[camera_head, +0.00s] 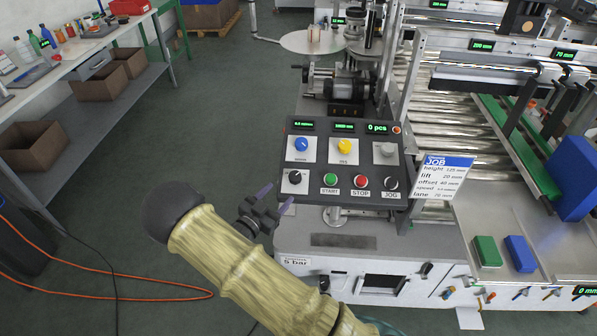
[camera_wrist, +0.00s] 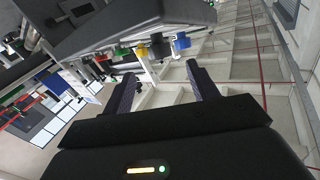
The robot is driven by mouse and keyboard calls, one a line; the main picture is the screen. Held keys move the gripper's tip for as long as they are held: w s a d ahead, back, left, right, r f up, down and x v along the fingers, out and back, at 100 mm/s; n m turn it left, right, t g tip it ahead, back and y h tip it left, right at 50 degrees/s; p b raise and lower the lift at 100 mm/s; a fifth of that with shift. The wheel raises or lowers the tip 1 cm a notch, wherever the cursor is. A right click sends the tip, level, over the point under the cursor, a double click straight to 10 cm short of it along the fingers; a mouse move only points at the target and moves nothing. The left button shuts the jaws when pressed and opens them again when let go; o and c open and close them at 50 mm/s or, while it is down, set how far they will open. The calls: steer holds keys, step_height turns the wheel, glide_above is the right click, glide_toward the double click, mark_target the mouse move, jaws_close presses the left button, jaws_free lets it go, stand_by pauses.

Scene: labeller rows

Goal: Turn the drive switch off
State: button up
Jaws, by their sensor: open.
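The dark control panel (camera_head: 318,150) stands tilted in the middle of the head view. A black rotary switch (camera_head: 294,178) sits at its lower left on a white plate. It looks like the drive switch, but its label is too small to read. My gripper (camera_head: 275,198) is open and empty, just left of and below this switch, apart from it. In the wrist view my two dark fingers (camera_wrist: 160,72) are spread with nothing between them. The panel (camera_wrist: 130,28) shows edge-on above them there, with a blue knob (camera_wrist: 181,43) close beyond the fingertips.
On the panel are a blue knob (camera_head: 301,144), a yellow knob (camera_head: 344,146), a grey knob (camera_head: 388,149), a green START button (camera_head: 330,180), a red STOP button (camera_head: 360,181) and a JOG knob (camera_head: 391,183). A job card (camera_head: 442,175) hangs at right. Open floor lies left.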

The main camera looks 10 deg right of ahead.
mark_target(299, 172)
steer(key=p+x, duration=0.2)
steer(key=x, duration=0.9)
steer(key=shift+w+d, duration=0.25)
steer(key=shift+w, duration=0.05)
steer(key=c, duration=1)
